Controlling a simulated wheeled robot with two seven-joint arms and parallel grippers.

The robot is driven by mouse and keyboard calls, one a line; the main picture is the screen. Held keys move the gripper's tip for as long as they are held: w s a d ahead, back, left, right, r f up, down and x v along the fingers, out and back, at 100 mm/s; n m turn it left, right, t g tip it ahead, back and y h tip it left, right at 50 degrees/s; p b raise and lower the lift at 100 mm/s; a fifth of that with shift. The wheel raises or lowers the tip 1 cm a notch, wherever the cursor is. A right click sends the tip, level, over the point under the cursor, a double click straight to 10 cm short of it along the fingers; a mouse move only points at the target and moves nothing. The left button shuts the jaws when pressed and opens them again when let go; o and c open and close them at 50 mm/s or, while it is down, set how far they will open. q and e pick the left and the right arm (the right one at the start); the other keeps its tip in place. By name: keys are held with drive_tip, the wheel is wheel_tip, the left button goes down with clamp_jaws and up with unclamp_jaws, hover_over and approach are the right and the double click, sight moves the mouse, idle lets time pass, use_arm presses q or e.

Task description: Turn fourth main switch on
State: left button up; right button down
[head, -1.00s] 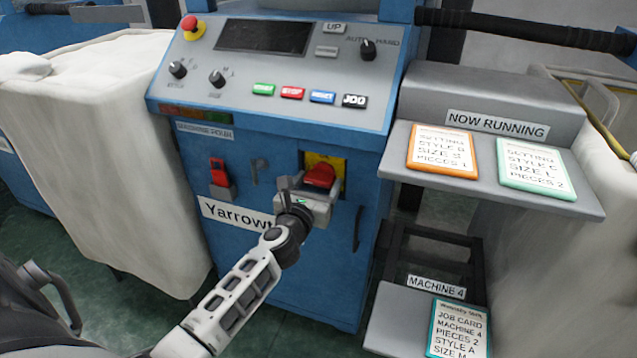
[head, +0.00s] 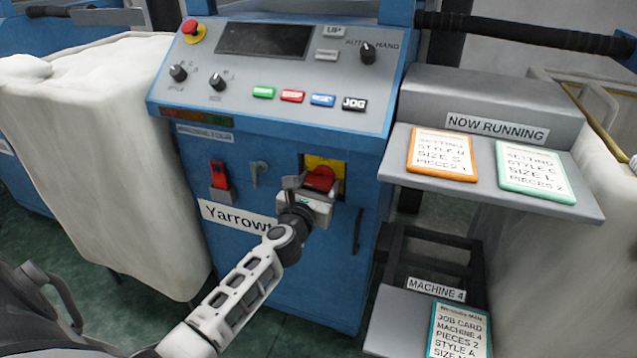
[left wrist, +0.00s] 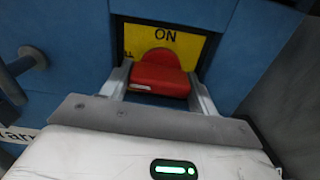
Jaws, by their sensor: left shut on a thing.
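The main switch is a red handle (head: 320,178) on a yellow plate (head: 328,163), set in a recess in the blue front of the machine labelled machine four. My left gripper (head: 316,187) reaches up to it and is shut on the red handle. In the left wrist view the red handle (left wrist: 158,78) sits between the two fingers, with the word ON on the yellow plate (left wrist: 186,42) above it. The gripper body hides the lower part of the plate, and I cannot tell the handle's exact setting. My right gripper is not in view.
Left of the switch are a small red device (head: 219,175) and a grey hook (head: 258,172). Above is the sloped control panel (head: 285,75) with knobs and buttons. A shelf (head: 395,165) with setting cards juts out at right. A white-covered bin (head: 100,160) stands at left.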

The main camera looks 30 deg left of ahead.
use_arm(q)
drive_tip(key=shift+r+m+p, duration=0.1)
drive_tip(key=shift+m+p, duration=0.2)
drive_tip(key=shift+m, duration=0.3)
drive_tip(key=m+p, duration=0.1)
drive_tip(key=m, duration=0.1)
drive_tip(key=shift+m, duration=0.3)
drive_tip(key=m+p, duration=0.1)
drive_tip(key=m, duration=0.1)
drive_tip(key=shift+m, duration=0.4)
drive_tip(key=m, duration=0.2)
drive_tip(key=shift+m+p, duration=0.3)
drive_tip(key=shift+p, duration=0.05)
drive_tip(key=shift+m, duration=1)
drive_tip(key=m+p, duration=0.1)
drive_tip(key=m, duration=0.1)
drive_tip(key=shift+m, duration=0.3)
drive_tip(key=shift+m+p, duration=0.45)
drive_tip(key=shift+m, duration=1.15)
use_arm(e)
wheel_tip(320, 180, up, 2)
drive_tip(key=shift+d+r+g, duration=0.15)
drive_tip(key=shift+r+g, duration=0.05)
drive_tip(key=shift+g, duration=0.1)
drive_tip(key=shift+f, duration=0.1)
